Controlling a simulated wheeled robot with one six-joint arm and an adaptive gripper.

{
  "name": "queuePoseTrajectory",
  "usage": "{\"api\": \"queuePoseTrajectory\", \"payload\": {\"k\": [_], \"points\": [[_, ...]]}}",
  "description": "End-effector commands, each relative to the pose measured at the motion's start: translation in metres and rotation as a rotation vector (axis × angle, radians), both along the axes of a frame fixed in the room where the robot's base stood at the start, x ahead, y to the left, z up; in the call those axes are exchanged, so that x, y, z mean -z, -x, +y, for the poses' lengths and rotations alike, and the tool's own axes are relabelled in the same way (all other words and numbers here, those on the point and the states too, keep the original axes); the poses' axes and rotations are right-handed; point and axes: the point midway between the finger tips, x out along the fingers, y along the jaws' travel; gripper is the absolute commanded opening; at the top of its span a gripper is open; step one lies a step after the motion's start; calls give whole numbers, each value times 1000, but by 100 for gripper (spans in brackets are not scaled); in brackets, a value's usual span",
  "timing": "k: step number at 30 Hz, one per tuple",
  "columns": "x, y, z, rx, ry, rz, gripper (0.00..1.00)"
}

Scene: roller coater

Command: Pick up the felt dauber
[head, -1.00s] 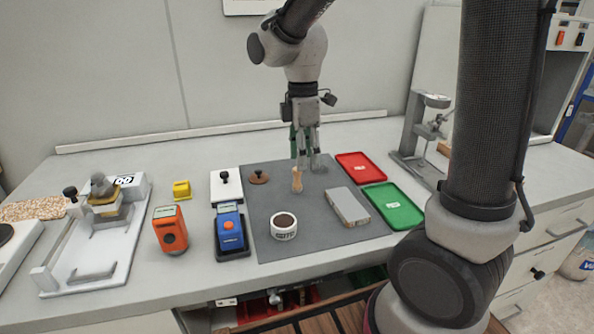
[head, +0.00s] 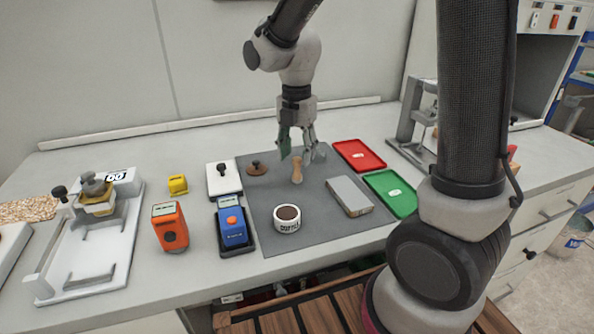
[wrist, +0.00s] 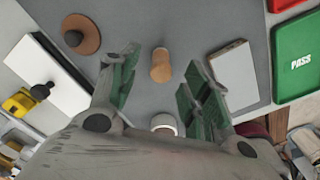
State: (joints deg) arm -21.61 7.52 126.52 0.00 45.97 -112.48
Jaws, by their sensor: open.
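The felt dauber, which I take to be the small upright piece with a light wooden handle (head: 297,171), stands on the grey mat. In the wrist view the dauber (wrist: 161,66) lies between the fingertips' directions, a little beyond them. My gripper (head: 303,153) points down above the mat, just behind and above the dauber. Its green-padded fingers (wrist: 162,88) are spread open and hold nothing. They do not appear to touch the dauber, and its foot is partly hidden from above.
On the grey mat (head: 265,215) are a brown knobbed disc (head: 257,168), a white ink pot (head: 287,219) and a grey block (head: 349,196). Red (head: 359,155) and green (head: 391,193) trays lie to the right. A white knobbed block (head: 223,180) and blue stamp (head: 232,229) lie left.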

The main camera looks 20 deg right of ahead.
Motion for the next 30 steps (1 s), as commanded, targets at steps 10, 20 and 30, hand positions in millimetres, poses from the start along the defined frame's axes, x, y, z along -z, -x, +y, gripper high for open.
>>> {"api": "queuePoseTrajectory", "payload": {"k": [10,20,30], "points": [[27,1,-1,1,-1,-1,48],[26,1,-1,1,0,0,6],[24,1,-1,1,0,-1,0]]}}
